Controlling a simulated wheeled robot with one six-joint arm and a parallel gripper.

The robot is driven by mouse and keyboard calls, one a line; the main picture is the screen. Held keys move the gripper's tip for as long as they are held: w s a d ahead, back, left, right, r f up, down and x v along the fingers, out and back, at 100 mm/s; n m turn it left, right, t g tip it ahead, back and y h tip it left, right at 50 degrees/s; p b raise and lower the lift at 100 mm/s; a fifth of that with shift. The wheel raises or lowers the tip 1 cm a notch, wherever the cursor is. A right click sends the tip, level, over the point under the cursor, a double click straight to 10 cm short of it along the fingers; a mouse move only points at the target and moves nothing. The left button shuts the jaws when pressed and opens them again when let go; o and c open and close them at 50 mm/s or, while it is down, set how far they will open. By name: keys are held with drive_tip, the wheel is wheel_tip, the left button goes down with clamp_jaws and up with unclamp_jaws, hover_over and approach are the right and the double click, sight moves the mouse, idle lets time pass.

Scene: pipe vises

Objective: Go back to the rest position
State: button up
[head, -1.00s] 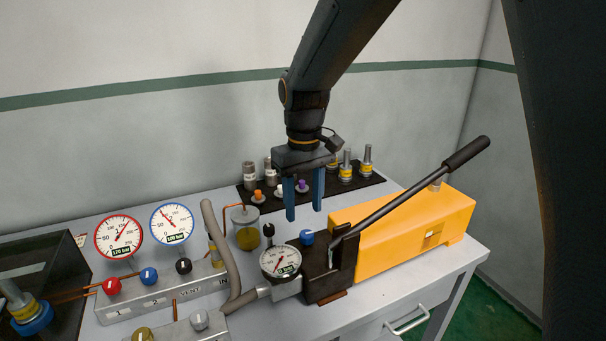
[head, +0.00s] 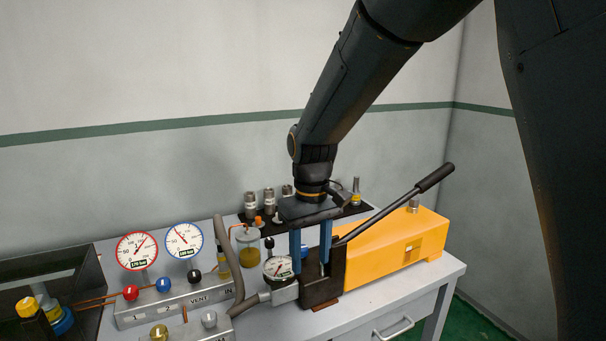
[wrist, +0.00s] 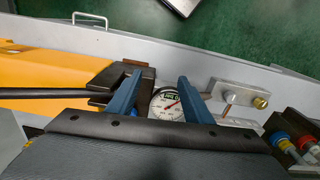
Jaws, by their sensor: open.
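My gripper (head: 310,243) has two blue fingers and points down over the workbench (head: 437,279). The fingers stand apart with nothing seen between them in the head view. In the wrist view the open fingers (wrist: 160,95) frame that gauge (wrist: 166,104) below. The yellow hand pump (head: 385,252) with its long black lever (head: 400,205) lies right of the gripper. Whether a fingertip touches the block cannot be told.
A manifold (head: 180,303) with a red-rimmed gauge (head: 137,251) and a blue-rimmed gauge (head: 184,241) stands to the left. A grey hose (head: 237,285) runs beside it. Several fittings stand on a dark mat (head: 348,211) behind the gripper. A dark bin (head: 50,271) is at far left. Air above the bench is free.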

drive_tip(key=s+d+f+m+b, duration=0.1)
drive_tip(key=s+d+f+m, duration=0.2)
drive_tip(key=s+d, duration=0.4)
drive_tip(key=s+d+f+m+t+b, duration=0.1)
drive_tip(key=s+d+f, duration=0.3)
drive_tip(key=d, duration=0.6)
drive_tip(key=s+m, duration=0.1)
drive_tip(key=s, duration=0.1)
drive_tip(key=shift+s+d+f+m, duration=0.35)
drive_tip(key=shift+f+m, duration=0.05)
